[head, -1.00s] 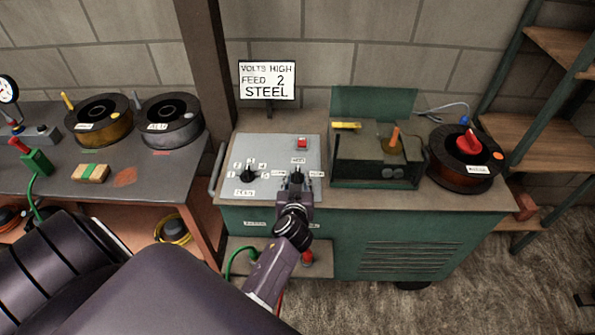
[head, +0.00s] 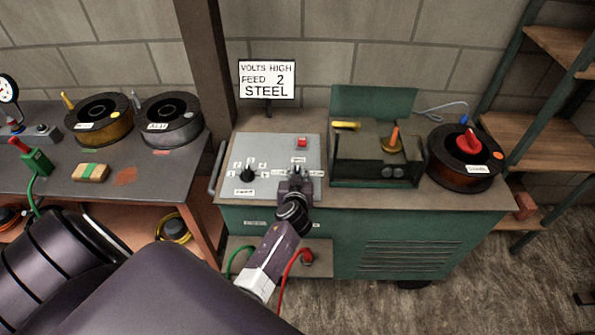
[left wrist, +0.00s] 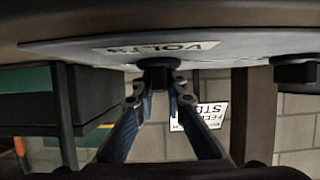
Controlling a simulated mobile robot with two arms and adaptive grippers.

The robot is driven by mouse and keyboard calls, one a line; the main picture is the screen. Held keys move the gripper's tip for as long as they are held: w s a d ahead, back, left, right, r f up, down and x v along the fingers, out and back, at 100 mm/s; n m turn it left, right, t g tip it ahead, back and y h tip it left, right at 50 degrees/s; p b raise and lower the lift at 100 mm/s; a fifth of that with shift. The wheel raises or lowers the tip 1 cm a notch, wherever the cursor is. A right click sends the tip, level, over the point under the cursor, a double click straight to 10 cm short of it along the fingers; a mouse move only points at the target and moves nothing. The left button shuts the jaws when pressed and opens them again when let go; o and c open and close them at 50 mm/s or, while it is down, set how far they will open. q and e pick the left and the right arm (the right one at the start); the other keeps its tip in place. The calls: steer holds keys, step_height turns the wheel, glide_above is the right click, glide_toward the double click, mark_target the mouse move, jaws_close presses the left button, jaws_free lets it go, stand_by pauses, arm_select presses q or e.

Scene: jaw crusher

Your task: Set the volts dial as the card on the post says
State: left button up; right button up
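The card (head: 267,80) on the post reads VOLTS HIGH, FEED 2, STEEL. The volts dial is a black knob on the right of the grey panel (head: 270,150); my gripper mostly covers it in the head view. In the left wrist view the volts knob (left wrist: 158,72) sits by the VOLTS label (left wrist: 165,47). My left gripper (head: 297,178) is at this knob; its two fingertips (left wrist: 160,96) lie close at either side of it. I cannot tell whether they press on it. The knob's pointing direction is hidden. My right gripper is not in view.
The feed dial (head: 247,175) is left of the volts dial, with a red switch (head: 302,142) above. The open green wire feeder (head: 375,155) and a dark spool (head: 464,165) stand to the right. A metal handle (head: 217,167) edges the panel's left side.

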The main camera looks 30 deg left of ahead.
arm_select(q)
jaws_close()
steer(key=shift+r+m+t+h+p, duration=0.15)
steer(key=shift+m+t+h+p, duration=0.15)
steer(key=shift+m+h+p, duration=0.45)
steer(key=m+t+h+p, duration=0.1)
steer(key=m+h+p, duration=0.1)
steer(key=h+p, duration=0.1)
steer(key=shift+a+r+m+p, duration=0.15)
steer(key=shift+m+p, duration=0.2)
steer(key=shift+p, duration=0.25)
steer(key=shift+m+h+p, duration=0.3)
steer(key=shift+m+h, duration=0.2)
steer(key=shift+h, duration=0.05)
steer(key=shift+f+m+h, duration=0.25)
steer(key=shift+m+h, duration=0.65)
steer(key=shift+h, duration=0.2)
steer(key=shift+w+f+m+h+b, duration=0.1)
steer(key=shift+f+m+h+b, duration=0.1)
steer(key=shift+m+h+b, duration=0.55)
steer(key=m+h+b, duration=0.2)
steer(key=m+g+h+b, duration=0.1)
steer(key=m+h+b, duration=0.1)
steer(key=shift+f+g+h+b, duration=0.1)
steer(key=shift+g+h+b, duration=0.2)
steer(key=shift+h+b, duration=0.1)
steer(key=shift+d+r+m+g+h+b, duration=0.3)
steer(key=shift+m+g+h+b, duration=0.3)
steer(key=shift+b, duration=0.6)
